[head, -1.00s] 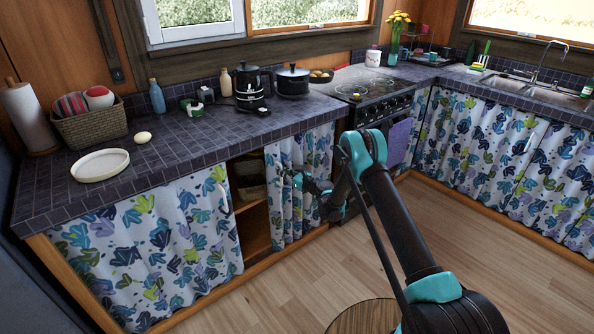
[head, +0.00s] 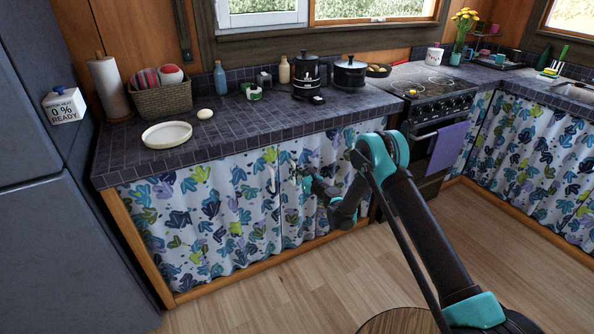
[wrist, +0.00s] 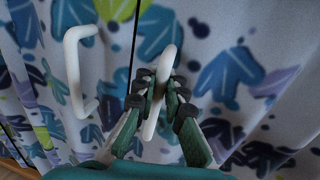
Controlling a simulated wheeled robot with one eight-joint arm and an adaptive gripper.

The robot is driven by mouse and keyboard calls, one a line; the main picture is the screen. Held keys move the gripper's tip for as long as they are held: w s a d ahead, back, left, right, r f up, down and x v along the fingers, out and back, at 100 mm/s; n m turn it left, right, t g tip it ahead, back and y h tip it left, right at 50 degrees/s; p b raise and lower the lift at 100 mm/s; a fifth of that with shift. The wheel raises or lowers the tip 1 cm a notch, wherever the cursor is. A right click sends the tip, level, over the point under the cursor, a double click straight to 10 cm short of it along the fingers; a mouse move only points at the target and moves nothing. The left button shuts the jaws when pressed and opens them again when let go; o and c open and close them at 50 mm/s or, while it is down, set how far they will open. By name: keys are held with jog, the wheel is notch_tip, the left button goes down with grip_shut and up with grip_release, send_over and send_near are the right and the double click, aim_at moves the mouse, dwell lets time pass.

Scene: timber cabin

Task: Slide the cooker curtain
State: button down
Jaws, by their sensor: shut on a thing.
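The cooker-side curtain (head: 297,222) is white with blue, green and purple leaves and hangs below the tiled counter beside the cooker (head: 432,92). My gripper (head: 300,177) is at this curtain's left edge. In the wrist view my gripper (wrist: 158,98) is shut on its white handle (wrist: 163,82). The left curtain (head: 200,220) hangs beside it, and its white handle (wrist: 76,72) stands free just left of my fingers. Only a thin dark gap (wrist: 133,45) shows between the two curtains. My arm hides part of the cooker-side curtain.
The counter (head: 240,132) holds a white dish (head: 167,134), an egg (head: 205,113), a basket (head: 162,97), a kettle (head: 306,75) and a pot (head: 350,73). A grey fridge (head: 60,190) stands at the left.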

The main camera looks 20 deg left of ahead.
jog(key=shift+s+a+f, duration=0.1)
jog(key=shift+s, duration=0.2)
jog(key=c, duration=1.8)
grip_release()
jog(key=shift+o, duration=1.1)
jog(key=v, duration=0.7)
jog(key=shift+d, duration=0.25)
